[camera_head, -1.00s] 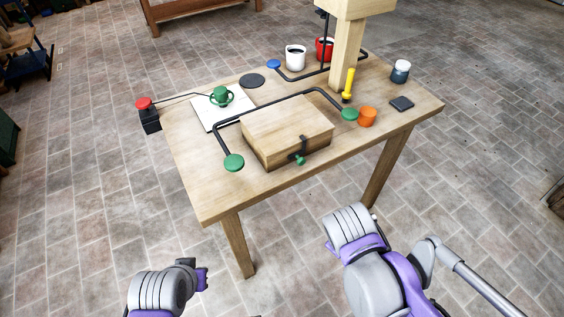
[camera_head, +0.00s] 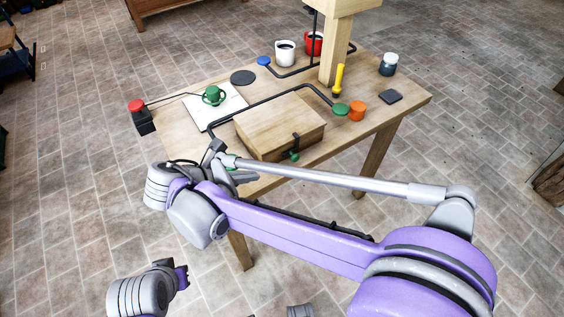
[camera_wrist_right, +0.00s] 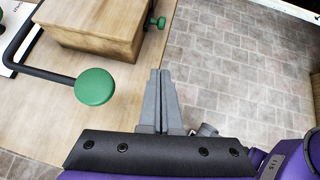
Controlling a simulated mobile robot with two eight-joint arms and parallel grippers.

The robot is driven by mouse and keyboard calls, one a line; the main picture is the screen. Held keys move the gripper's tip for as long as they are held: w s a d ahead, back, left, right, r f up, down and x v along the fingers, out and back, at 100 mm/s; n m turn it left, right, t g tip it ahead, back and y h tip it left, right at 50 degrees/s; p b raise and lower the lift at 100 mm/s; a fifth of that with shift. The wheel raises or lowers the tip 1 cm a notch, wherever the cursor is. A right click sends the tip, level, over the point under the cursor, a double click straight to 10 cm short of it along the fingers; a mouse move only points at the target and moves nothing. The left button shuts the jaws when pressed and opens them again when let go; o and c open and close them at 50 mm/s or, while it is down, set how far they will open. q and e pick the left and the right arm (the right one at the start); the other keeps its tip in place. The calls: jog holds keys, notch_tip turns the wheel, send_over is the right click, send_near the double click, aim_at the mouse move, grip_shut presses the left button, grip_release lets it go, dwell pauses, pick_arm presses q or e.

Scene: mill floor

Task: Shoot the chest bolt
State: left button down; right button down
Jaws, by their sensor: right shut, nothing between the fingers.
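The chest (camera_head: 262,128) is a closed wooden box near the front edge of the table. Its bolt (camera_head: 296,141) is a dark fitting on the front face with a small green knob (camera_head: 294,156). In the right wrist view the knob (camera_wrist_right: 159,23) shows beyond the fingertips, by the chest (camera_wrist_right: 88,40). My right gripper (camera_head: 217,145) is left of the chest's front, apart from the bolt. In the right wrist view its fingers (camera_wrist_right: 160,72) are together and empty. My left gripper is out of view.
A black bent rail runs around the chest, with a green disc (camera_wrist_right: 95,87) close to my right fingers and another green disc (camera_head: 340,109) at its far end.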

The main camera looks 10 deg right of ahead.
aim_at(294, 156)
jog(key=x, duration=1)
jog(key=shift+b, duration=0.35)
jog(key=d, duration=0.1)
jog(key=w+d, duration=0.1)
jog(key=shift+w+d+r, duration=0.25)
jog(key=shift+w+d, duration=0.05)
jog(key=shift+d, duration=0.1)
jog(key=shift+w+d, duration=0.2)
jog(key=shift+d, duration=0.15)
jog(key=d, duration=0.2)
jog(key=w+d, duration=0.1)
jog(key=d, duration=0.1)
jog(key=shift+w, duration=0.15)
jog(key=shift+a+r, duration=0.1)
jog(key=shift+a, duration=0.05)
